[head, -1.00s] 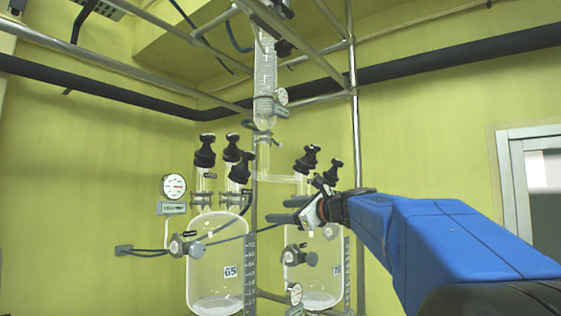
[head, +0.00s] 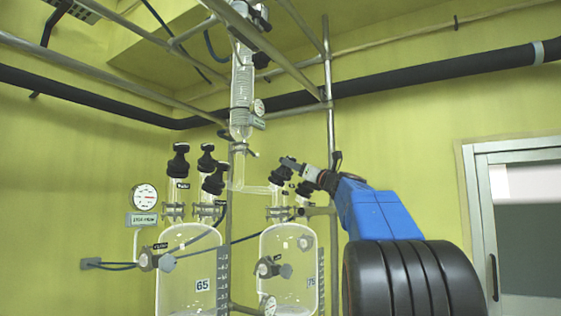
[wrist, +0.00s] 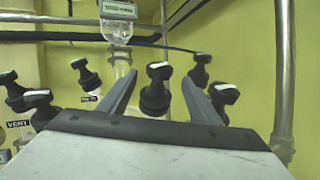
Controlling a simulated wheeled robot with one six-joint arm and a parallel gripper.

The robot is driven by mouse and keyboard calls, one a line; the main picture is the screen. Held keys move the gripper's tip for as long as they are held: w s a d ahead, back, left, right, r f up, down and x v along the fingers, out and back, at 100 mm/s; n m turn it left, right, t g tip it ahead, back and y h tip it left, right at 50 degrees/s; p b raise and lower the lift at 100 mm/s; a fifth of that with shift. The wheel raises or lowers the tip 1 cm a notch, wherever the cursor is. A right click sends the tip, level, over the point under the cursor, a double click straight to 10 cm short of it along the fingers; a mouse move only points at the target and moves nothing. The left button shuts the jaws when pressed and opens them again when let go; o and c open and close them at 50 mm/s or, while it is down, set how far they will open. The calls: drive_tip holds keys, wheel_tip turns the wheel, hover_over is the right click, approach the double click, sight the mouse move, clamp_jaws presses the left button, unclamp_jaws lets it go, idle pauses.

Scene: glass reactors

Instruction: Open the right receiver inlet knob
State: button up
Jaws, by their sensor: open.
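The right receiver (head: 275,243) is a clear glass vessel with a black-knobbed top, in the head view. My gripper (head: 287,164) is beside and over its top knobs and partly hides them. A black knob (head: 282,174) and another black knob (head: 304,189) show just below my gripper. In the wrist view my gripper (wrist: 160,77) is open, its two grey fingers pointing away. A black knob with a white stripe (wrist: 155,90) appears between the fingers. Whether it is the inlet knob, and whether the fingers touch it, I cannot tell.
The left receiver (head: 178,268) has several black knobs on top. A glass column (head: 241,90) hangs above, among metal frame rods (head: 328,100). More black knobs (wrist: 201,68) surround my fingers in the wrist view. A pressure gauge (head: 145,197) is on the left wall.

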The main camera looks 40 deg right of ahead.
drive_tip(key=x, duration=1.1)
drive_tip(key=c, duration=1.1)
